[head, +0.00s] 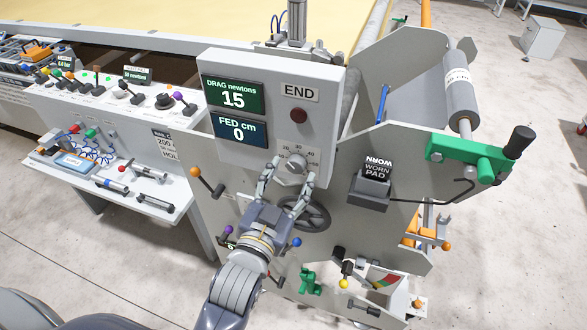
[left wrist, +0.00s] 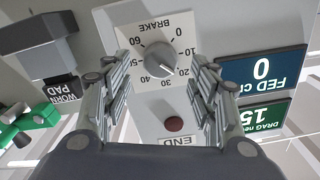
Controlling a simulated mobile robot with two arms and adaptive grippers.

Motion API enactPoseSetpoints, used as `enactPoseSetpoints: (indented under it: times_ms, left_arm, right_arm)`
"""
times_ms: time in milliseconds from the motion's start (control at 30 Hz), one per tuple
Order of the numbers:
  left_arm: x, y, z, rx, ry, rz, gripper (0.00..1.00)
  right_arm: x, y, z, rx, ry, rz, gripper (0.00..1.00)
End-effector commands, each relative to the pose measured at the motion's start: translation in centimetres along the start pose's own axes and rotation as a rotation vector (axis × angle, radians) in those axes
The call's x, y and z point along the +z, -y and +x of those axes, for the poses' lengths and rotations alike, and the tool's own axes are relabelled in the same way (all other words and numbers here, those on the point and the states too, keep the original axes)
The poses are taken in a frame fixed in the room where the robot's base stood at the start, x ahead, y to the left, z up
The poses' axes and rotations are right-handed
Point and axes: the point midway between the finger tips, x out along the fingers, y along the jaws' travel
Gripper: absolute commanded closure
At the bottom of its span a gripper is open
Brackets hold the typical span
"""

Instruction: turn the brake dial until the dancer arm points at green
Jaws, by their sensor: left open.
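The brake dial (head: 297,162) is a grey round knob on the light grey control panel. In the left wrist view the dial (left wrist: 160,60) sits on a white plate marked BRAKE, 0 to 60. Its pale mark points to the lower right, around the 20 to 30 side. My left gripper (head: 288,173) is open, its fingers on either side of the dial with visible gaps, also in the left wrist view (left wrist: 158,72). A coloured scale (head: 385,280) with red and green shows low on the machine. A yellow-tipped lever (head: 344,272) is beside it; I cannot tell where the dancer arm points.
The drag display (head: 233,96) reads 15 and the fed display (head: 239,131) reads 0. A red button (head: 299,115) is above the dial. A handwheel (head: 305,212) lies below it. The worn pad holder (head: 370,185) and green crank bracket (head: 465,158) stick out at right.

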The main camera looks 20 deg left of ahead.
Motion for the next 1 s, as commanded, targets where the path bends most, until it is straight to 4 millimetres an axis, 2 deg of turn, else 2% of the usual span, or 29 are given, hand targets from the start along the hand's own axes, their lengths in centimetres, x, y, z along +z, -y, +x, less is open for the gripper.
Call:
enactPoseSetpoints:
  times_ms: [100,300,667,800,867,1000]
  left_arm:
    - [0.0,0.0,1.5,-0.001,-0.002,0.0,0.46]
    - [0.0,0.0,2.8,0.0,0.0,0.0,0.46]
    - [0.0,0.0,3.1,0.0,0.001,0.0,0.46]
    - [0.0,0.0,3.1,0.0,0.001,0.0,0.78]
    - [0.0,0.0,3.1,0.0,0.001,0.0,0.9]
    - [0.0,0.0,3.1,0.0,0.001,0.001,0.9]
  right_arm:
    - [0.0,0.2,0.2,-0.002,-0.001,0.0,0.46]
    - [-0.1,0.8,0.3,-0.01,-0.002,0.0,0.46]
    - [-0.2,1.1,0.3,-0.013,-0.004,0.0,0.46]
    - [-0.2,0.9,0.3,-0.011,-0.004,-0.001,0.46]
    - [-0.2,0.8,0.3,-0.01,-0.004,-0.002,0.46]
    - [-0.1,0.5,0.3,-0.006,-0.003,-0.002,0.46]
